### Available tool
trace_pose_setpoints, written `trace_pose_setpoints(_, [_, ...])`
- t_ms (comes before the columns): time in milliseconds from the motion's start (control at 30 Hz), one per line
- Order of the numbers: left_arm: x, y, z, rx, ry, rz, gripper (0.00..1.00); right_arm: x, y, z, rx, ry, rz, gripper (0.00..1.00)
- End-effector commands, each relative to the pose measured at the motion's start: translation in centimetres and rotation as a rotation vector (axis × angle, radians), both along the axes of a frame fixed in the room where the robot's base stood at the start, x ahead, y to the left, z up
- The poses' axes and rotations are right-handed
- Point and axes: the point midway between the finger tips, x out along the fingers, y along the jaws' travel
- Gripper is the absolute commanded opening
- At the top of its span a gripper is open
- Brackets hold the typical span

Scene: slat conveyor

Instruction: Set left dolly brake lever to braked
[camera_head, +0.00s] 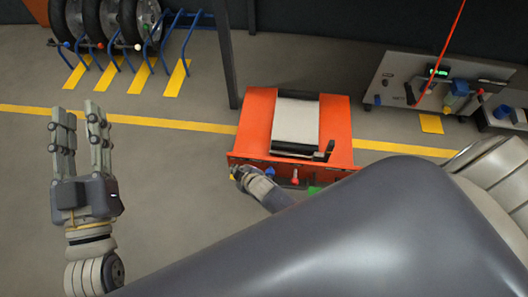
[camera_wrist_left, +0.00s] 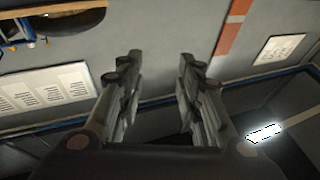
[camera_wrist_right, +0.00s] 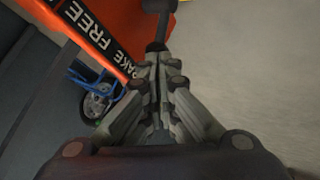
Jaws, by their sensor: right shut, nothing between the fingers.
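An orange dolly (camera_head: 258,125) with a pale top stands on the floor in the head view's middle. My right gripper (camera_head: 238,173) is at its front left corner, partly hidden by its own wrist. In the right wrist view the right gripper (camera_wrist_right: 160,65) is shut and empty. A dark lever with a black knob (camera_wrist_right: 158,7) stands just beyond its fingertips; I cannot tell whether they touch. A black label strip (camera_wrist_right: 92,30) reading BRAKE and FREE runs along the orange face (camera_wrist_right: 122,22) beside it. My left gripper (camera_head: 80,118) is raised at the left, open and empty.
A blue wheel rack (camera_head: 185,35) holding several wheels stands at the back left. A grey machine panel (camera_head: 400,80) stands at the back right, with a red hose (camera_head: 452,35) hanging in front. A dark post (camera_head: 226,55) rises behind the dolly. Floor at the left is clear.

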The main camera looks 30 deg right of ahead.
Motion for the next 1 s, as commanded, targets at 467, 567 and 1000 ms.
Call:
trace_pose_setpoints(467, [0.3,0.1,-1.0,0.015,0.054,0.003,0.33,-0.1,-0.1,0.3,0.0,-0.001,0.0,0.0])
trace_pose_setpoints(567, [0.4,0.1,-1.4,0.021,0.076,0.005,0.33,-0.1,-0.1,0.4,0.0,-0.001,0.0,0.0])
trace_pose_setpoints(1000, [0.8,0.3,-3.5,0.049,0.184,0.011,0.33,-0.1,-0.2,0.8,0.0,-0.001,0.0,0.0])
